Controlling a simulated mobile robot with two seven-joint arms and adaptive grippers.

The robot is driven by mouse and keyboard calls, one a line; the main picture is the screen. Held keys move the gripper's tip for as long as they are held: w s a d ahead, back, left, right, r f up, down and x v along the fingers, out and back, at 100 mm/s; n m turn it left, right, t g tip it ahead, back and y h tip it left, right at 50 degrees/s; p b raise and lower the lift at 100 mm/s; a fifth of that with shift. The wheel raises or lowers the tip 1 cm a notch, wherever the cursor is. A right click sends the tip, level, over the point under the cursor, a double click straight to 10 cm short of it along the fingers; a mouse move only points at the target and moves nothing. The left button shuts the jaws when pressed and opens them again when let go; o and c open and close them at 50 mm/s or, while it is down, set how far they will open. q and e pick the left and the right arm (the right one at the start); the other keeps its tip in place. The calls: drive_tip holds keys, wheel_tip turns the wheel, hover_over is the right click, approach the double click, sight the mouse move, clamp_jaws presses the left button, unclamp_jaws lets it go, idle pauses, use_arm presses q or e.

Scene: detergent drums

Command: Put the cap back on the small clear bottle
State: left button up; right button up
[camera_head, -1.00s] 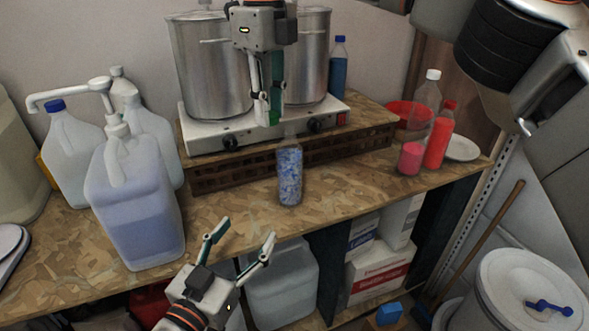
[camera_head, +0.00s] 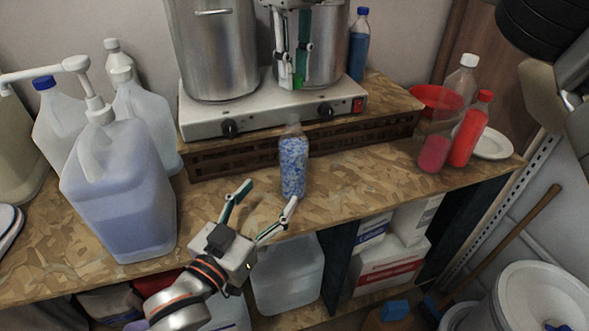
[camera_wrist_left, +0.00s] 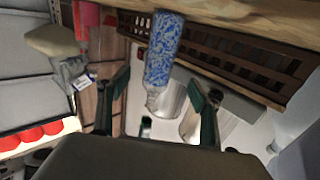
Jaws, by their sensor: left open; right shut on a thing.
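The small clear bottle (camera_head: 293,167), filled with blue-and-white bits, stands upright and uncapped near the table's front edge. It also shows upside down in the left wrist view (camera_wrist_left: 164,50). My right gripper (camera_head: 292,78) points down above the bottle's mouth, apart from it. It is shut on a small green thing (camera_head: 298,81), which looks like the cap and is partly hidden by the fingers. My left gripper (camera_head: 270,193) is open and empty in front of the bottle, its fingers pointing toward it. In the left wrist view the bottle shows between and beyond the fingers.
A white hotplate (camera_head: 270,107) with two steel pots stands behind the bottle. A large blue-filled jug (camera_head: 122,195) stands on the left. A clear bottle with pink contents (camera_head: 440,130) and a red bottle (camera_head: 468,135) stand on the right. The tabletop beside the bottle is clear.

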use_arm(q)
drive_tip(key=shift+w, duration=0.1)
drive_tip(key=x, duration=1.2)
drive_tip(key=shift+c, duration=0.5)
drive_tip(key=c, duration=1.6)
drive_tip(key=shift+c, duration=0.2)
use_arm(e)
hover_over(294, 131)
drive_tip(key=w, duration=0.1)
drive_tip(key=shift+w+f, duration=0.15)
drive_tip(key=shift+f, duration=2.4)
drive_tip(key=shift+f, duration=0.85)
drive_tip(key=shift+f, duration=0.6)
